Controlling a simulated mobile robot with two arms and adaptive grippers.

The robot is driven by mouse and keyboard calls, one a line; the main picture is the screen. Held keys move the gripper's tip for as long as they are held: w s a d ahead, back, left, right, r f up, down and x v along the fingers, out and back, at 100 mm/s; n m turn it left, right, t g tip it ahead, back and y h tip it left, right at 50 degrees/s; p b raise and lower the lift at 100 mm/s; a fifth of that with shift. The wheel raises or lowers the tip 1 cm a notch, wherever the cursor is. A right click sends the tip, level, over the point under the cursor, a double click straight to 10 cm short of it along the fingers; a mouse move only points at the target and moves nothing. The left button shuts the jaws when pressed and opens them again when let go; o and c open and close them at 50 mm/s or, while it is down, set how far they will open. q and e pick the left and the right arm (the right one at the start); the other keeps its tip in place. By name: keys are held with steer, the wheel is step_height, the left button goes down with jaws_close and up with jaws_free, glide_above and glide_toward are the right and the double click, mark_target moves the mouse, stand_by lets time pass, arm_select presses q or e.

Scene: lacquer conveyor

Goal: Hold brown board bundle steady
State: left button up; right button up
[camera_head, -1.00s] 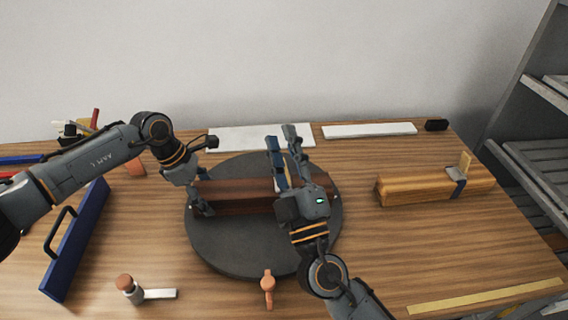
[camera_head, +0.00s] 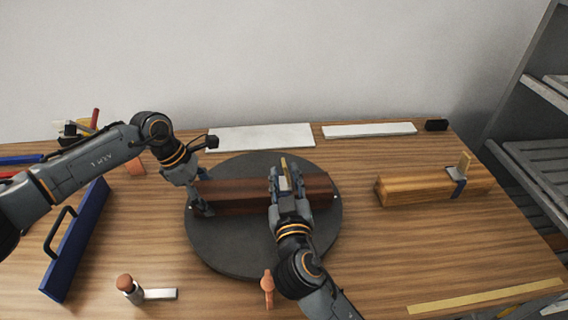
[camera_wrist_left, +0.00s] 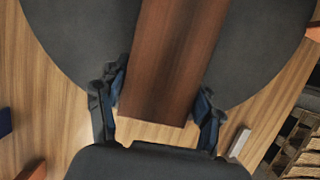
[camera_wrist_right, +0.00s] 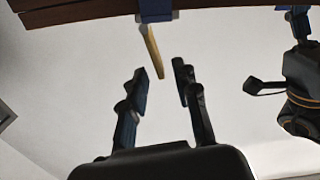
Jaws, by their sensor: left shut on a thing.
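The brown board bundle (camera_head: 236,194) lies across the dark round turntable (camera_head: 240,250). My left gripper (camera_head: 203,196) is shut on its left end; in the left wrist view its fingers flank the brown boards (camera_wrist_left: 175,60) on both sides. My right gripper (camera_head: 283,180) is at the middle of the bundle and hides part of it. In the right wrist view its fingers (camera_wrist_right: 162,82) are apart and empty. A yellow stick (camera_wrist_right: 151,50) extends from a blue piece (camera_wrist_right: 155,10) on the boards, near and between those fingertips.
A lighter wood bundle (camera_head: 420,188) with a blue-grey clamp lies at the right. White panels (camera_head: 262,137) lie behind the turntable. A blue handled bar (camera_head: 78,245) is at the left. A bottle-like tool (camera_head: 130,288) and an orange peg (camera_head: 267,284) are in front.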

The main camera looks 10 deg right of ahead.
mark_target(285, 170)
steer(key=shift+w, duration=2.05)
jaws_close()
